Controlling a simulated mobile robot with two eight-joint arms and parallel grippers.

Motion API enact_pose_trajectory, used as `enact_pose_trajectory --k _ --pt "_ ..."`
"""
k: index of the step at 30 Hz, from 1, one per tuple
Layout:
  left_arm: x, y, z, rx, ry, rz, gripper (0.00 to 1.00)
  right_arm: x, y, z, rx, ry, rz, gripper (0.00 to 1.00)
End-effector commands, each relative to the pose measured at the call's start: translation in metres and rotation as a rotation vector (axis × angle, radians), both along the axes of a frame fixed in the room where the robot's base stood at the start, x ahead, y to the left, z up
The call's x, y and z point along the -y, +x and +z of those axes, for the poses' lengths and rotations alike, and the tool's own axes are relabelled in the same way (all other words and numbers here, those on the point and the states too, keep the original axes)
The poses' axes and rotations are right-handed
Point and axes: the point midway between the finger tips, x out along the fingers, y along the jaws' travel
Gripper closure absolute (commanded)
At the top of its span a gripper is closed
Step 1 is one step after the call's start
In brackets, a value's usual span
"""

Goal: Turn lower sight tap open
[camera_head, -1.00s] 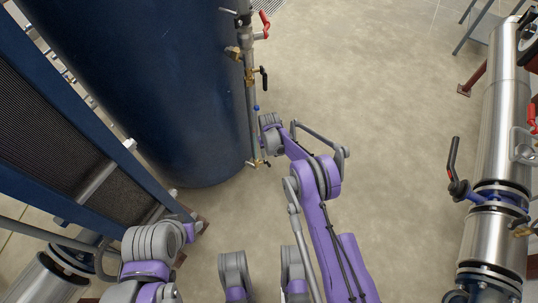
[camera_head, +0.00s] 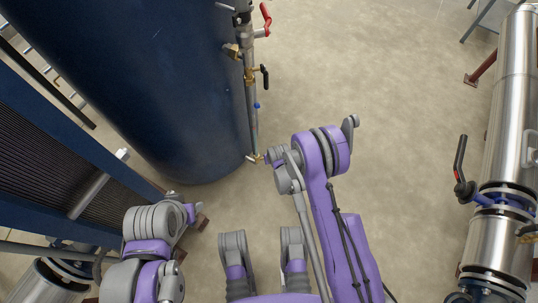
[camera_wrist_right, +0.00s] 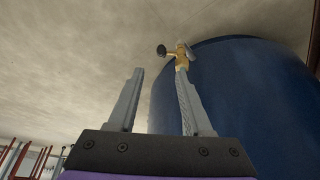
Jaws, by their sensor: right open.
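A vertical sight pipe (camera_head: 251,105) runs along the right side of the blue tank (camera_head: 205,130). At its bottom is a small brass tap (camera_head: 256,158), the lower one. In the right wrist view, a brass tap (camera_wrist_right: 181,54) with a dark round handle end (camera_wrist_right: 161,50) sits beyond my fingertips. My right gripper (camera_wrist_right: 160,71) is open and empty. The tap lies close to its right fingertip in the picture; I cannot tell whether they touch. In the head view, my right wrist is beside the lower tap and its fingers are hidden. My left gripper cannot be made out.
Higher on the pipe are a black-handled brass valve (camera_head: 252,75) and a red-handled valve (camera_head: 265,20). A ribbed blue-framed plate unit (camera_head: 60,140) stands at left. A large silver pipe (camera_head: 508,110) stands at right. The floor between is clear.

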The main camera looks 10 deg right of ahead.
Motion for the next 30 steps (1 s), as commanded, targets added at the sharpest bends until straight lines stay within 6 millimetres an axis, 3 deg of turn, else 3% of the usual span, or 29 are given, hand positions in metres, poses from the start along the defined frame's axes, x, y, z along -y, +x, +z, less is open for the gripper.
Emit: enact_pose_trajectory --k 16,21,30 --pt "0.000 0.004 -0.020 -0.001 0.000 0.000 0.50 -0.006 0.034 -0.084 0.000 0.000 0.000 0.50" --pt "0.000 0.004 -0.022 0.000 0.000 0.000 0.50 -0.006 0.039 -0.096 -0.001 0.000 0.000 0.50" --pt "0.000 0.004 -0.022 0.000 0.000 0.000 0.50 -0.007 0.040 -0.098 -0.001 0.000 0.000 0.50"
